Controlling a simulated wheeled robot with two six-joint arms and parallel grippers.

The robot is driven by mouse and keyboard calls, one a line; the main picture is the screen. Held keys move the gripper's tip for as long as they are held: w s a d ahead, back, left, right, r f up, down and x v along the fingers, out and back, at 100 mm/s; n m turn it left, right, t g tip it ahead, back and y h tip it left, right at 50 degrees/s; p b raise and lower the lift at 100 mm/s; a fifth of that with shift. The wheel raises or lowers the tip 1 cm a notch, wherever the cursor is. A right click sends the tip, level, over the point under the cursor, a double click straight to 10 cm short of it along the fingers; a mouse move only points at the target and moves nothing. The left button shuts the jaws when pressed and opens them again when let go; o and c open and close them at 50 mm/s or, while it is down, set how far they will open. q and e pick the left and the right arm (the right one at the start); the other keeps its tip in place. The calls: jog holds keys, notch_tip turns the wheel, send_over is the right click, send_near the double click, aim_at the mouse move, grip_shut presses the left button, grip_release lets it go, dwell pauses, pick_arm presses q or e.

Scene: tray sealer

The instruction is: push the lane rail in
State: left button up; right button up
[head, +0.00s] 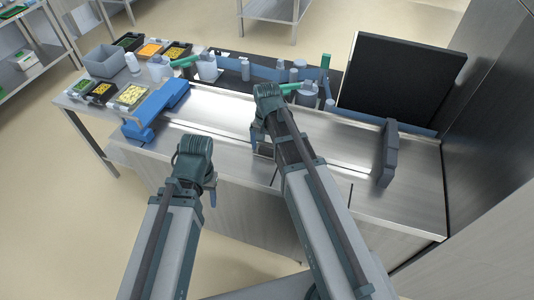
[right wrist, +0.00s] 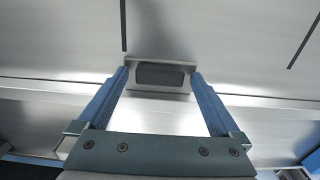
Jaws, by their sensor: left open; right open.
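I take the lane rail to be the bright metal piece with a dark grey pad (right wrist: 160,75) at the front of the steel counter. In the right wrist view it lies between the two blue fingers of my right gripper (right wrist: 160,82), near their tips, with a visible gap on each side. In the head view my right gripper (head: 259,146) points down at the counter's front part, and its arm hides much of the spot. My left gripper (head: 212,190) is open and empty in front of the counter, left of the right arm, apart from the rail.
A blue bar-shaped part (head: 158,110) lies across the counter's left end. A dark grey upright block (head: 386,155) stands at the right. A black panel (head: 400,80) rises behind it. Food trays (head: 132,95) and a grey bin (head: 105,62) stand at the far left.

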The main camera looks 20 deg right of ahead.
jog(key=shift+f, duration=0.15)
jog(key=shift+c, duration=0.2)
grip_shut()
dwell(0.3)
